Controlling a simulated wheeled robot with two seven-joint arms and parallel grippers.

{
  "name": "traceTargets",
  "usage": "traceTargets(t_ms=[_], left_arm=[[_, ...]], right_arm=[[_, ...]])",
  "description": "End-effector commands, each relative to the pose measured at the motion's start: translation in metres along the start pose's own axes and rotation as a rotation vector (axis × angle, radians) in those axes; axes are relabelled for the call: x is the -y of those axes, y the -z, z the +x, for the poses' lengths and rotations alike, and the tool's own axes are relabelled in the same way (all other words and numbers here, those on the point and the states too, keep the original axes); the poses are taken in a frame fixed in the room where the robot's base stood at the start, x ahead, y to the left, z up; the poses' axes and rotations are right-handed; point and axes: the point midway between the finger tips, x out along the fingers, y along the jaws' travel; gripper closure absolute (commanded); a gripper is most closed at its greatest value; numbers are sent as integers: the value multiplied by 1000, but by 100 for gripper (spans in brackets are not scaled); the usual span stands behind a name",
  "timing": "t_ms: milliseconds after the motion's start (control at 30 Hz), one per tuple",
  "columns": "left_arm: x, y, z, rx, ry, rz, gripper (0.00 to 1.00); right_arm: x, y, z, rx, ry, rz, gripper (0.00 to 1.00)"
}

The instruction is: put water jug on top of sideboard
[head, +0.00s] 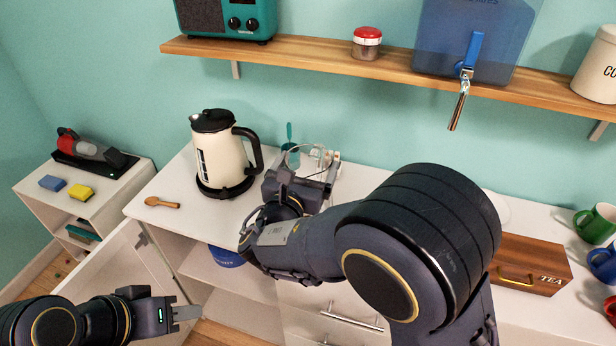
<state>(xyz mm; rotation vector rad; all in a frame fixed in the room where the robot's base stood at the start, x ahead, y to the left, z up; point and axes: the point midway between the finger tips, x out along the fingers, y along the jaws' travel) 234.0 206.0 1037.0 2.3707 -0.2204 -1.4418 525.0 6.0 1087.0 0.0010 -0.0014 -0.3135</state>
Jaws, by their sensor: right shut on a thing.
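The sideboard (170,190) is white and stands along the wall, with a door open at its left and drawers in front. My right gripper (325,170) is over its top, right of the kettle, and is shut on a clear glass thing (318,152), which looks like the water jug. The gripper and arm hide most of it, and I cannot tell whether it touches the top. My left gripper (188,313) is at the lower left, in front of the open door and away from the jug; its finger gap does not show.
A cream kettle (220,155), a wooden spoon (162,203) and a teal utensil holder (290,157) stand on the sideboard. A wooden tea box (530,265) and mugs (597,222) are at the right. A wall shelf (310,52) with a blue dispenser (440,40) hangs above.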

Motion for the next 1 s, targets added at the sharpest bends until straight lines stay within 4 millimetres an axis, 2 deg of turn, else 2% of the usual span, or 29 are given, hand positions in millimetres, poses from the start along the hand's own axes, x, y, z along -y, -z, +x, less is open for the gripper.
traceTargets(t_ms=[67,200,300,733,767,833,1000], left_arm=[[0,0,-1,0,0,0,64],[0,0,-1,0,0,0,64],[0,0,-1,0,0,0,64],[1,-2,3,0,0,0,64],[1,-1,2,0,0,0,64],[1,-1,2,0,0,0,64],[1,-1,2,0,0,0,64]], right_arm=[[3,7,8,3,5,-1,80],[1,26,6,3,1,-3,80],[1,33,5,4,1,-1,80],[1,39,5,4,2,2,80],[2,40,5,-1,2,0,7],[2,40,5,-1,2,0,0],[2,39,5,-1,2,0,0]])
